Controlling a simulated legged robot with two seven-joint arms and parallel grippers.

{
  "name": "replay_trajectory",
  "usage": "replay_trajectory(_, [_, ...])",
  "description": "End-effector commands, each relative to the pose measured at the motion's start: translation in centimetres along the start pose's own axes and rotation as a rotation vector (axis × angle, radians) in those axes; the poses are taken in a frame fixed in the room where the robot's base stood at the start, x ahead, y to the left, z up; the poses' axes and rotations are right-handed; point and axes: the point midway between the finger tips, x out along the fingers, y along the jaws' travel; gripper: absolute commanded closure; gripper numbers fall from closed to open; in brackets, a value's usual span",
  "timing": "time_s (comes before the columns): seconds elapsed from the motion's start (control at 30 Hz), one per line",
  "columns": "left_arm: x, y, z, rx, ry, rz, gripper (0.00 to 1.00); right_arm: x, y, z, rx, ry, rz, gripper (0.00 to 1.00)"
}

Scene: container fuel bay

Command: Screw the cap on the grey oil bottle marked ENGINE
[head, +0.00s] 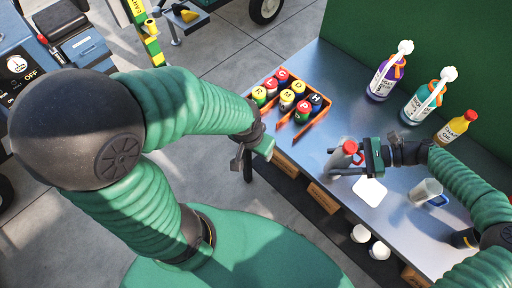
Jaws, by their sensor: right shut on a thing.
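A grey bottle (341,161) with a red cap (350,147) on its top is at the front part of the metal bench. Its label is too small to read, so I cannot confirm the ENGINE mark. I cannot tell how tightly the cap sits. My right gripper (347,163) comes in from the right and is shut on the grey bottle's body. My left gripper (241,161) hangs off the bench's left front edge, apart from the bottle; its finger gap is unclear.
An orange crate (286,137) of several lettered cans stands left on the bench (336,86). Purple (384,80) and teal (421,103) pump bottles and a yellow bottle (453,129) line the back.

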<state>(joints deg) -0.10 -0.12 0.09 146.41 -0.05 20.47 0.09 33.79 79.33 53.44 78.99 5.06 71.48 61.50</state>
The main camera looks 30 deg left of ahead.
Motion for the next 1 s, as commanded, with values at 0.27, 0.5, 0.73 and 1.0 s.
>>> replay_trajectory(0.27, [0.1,-0.1,0.2,-0.003,0.003,-0.001,0.42,0.0,0.0,0.0,0.0,-0.001,0.0,1.0])
replay_trajectory(0.5, [0.1,-0.1,0.2,-0.002,0.002,-0.001,0.42,-0.3,0.1,-0.1,0.006,-0.001,-0.014,1.0])
replay_trajectory(0.73, [0.1,-0.1,0.1,-0.002,0.0,0.0,0.42,-4.8,2.1,-2.6,0.131,-0.001,-0.305,1.0])
replay_trajectory(1.0, [0.1,-0.1,0.1,-0.002,0.001,0.0,0.42,-9.8,6.4,-5.4,0.298,-0.004,-0.713,1.0])
